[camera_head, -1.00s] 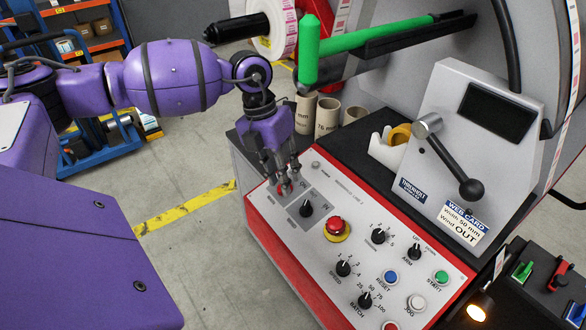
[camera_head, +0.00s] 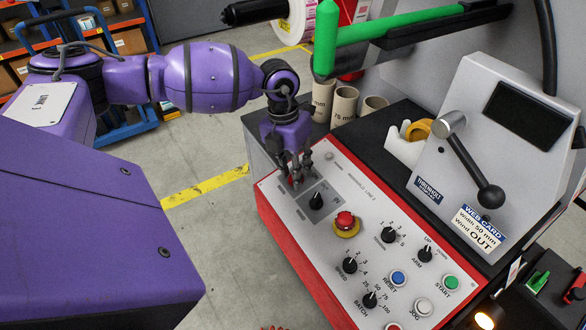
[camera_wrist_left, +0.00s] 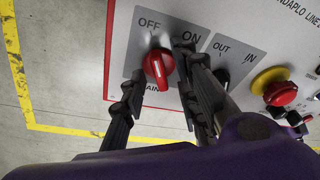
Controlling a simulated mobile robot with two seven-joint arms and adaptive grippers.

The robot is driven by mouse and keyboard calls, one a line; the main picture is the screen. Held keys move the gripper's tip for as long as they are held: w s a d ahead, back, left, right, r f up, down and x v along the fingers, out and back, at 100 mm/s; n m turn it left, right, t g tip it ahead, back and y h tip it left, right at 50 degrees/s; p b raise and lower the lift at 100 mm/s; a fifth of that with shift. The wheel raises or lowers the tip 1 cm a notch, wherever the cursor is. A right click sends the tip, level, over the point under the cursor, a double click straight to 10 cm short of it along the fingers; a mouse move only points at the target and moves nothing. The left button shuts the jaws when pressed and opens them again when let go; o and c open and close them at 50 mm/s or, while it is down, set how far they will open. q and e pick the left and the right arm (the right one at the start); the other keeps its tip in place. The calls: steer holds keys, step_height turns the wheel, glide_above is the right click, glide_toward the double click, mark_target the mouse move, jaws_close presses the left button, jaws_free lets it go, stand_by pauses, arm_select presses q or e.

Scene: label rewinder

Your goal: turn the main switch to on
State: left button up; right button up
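The main switch is a red rotary knob (camera_wrist_left: 159,67) on a grey plate marked OFF and ON, with MAIN below. In the left wrist view its upper end leans toward OFF. My left gripper (camera_wrist_left: 161,62) has its fingers spread on either side of the knob, one to its left and the others to its right near ON. A gap shows on the left side; contact on the right is unclear. In the head view my left gripper (camera_head: 297,178) points down at the panel's upper left corner and hides the knob. My right gripper is not in view.
Beside the switch are a black OUT/IN selector (camera_head: 317,200) and a red emergency stop (camera_head: 346,222) on a yellow base. More knobs and buttons fill the control panel (camera_head: 325,258). Cardboard cores (camera_head: 344,104) and a green bar (camera_head: 326,40) stand behind the gripper.

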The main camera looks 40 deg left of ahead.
arm_select(q)
steer(key=c, duration=0.7)
steer(key=shift+m, duration=0.4)
jaws_close()
steer(key=shift+m+y, duration=0.3)
steer(key=shift+m, duration=0.7)
steer(key=m+y+b, duration=0.1)
steer(key=m, duration=0.2)
steer(key=shift+d+f, duration=0.1)
steer(key=m+b, duration=0.1)
steer(key=m, duration=0.3)
steer(key=shift+m+t+y+b, duration=0.4)
steer(key=shift+m, duration=0.5)
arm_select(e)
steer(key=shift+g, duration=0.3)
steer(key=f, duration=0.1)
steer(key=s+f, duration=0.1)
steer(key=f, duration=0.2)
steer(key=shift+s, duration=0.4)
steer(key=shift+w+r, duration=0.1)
arm_select(q)
steer(key=o, duration=0.7)
jaws_free()
